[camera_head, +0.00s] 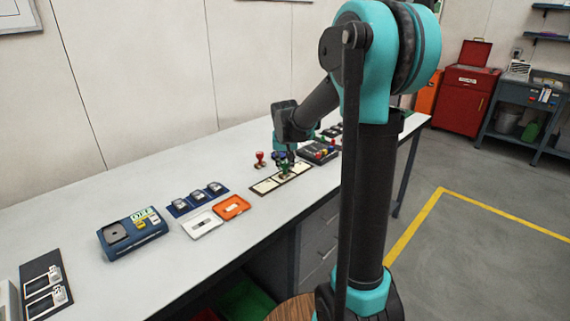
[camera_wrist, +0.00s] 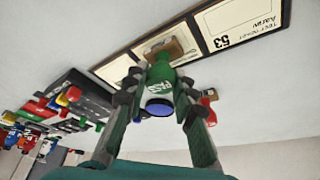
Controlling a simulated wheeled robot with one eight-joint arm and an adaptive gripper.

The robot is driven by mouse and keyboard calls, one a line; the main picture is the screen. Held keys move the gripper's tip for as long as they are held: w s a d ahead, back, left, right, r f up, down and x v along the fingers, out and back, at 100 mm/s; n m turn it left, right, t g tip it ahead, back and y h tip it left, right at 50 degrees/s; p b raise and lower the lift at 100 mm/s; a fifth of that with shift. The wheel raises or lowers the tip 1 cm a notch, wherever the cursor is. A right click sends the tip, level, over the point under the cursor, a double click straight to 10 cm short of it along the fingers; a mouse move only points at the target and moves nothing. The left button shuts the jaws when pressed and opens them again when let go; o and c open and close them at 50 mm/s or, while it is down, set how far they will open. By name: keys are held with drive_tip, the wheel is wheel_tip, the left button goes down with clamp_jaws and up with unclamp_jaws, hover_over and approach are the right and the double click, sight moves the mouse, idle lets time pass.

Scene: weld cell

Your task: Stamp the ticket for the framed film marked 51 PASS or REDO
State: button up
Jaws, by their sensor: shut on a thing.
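My gripper (camera_wrist: 155,108) is shut on a green stamp (camera_wrist: 158,77) whose label seems to read PASS. In the wrist view its wooden base is over the middle ticket of the dark ticket holder (camera_wrist: 196,43); I cannot tell whether it touches. A ticket marked 53 (camera_wrist: 240,22) lies beside it in the holder. In the head view my gripper (camera_head: 284,160) is above the holder (camera_head: 258,193). A red stamp (camera_head: 259,157) stands just left of it. Dark framed films (camera_head: 42,282) lie at the far left; their numbers are too small to read.
A blue device (camera_head: 132,235) stands left on the bench. A blue mat (camera_head: 180,211) with small items, a white tray (camera_head: 203,226) and an orange tray (camera_head: 232,208) lie between it and the holder. A dark box with coloured knobs (camera_head: 318,154) stands right of my gripper.

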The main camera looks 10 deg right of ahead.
sight(284, 162)
idle(0.3)
drive_tip(key=shift+r, duration=3.5)
drive_tip(key=shift+a+r, duration=0.1)
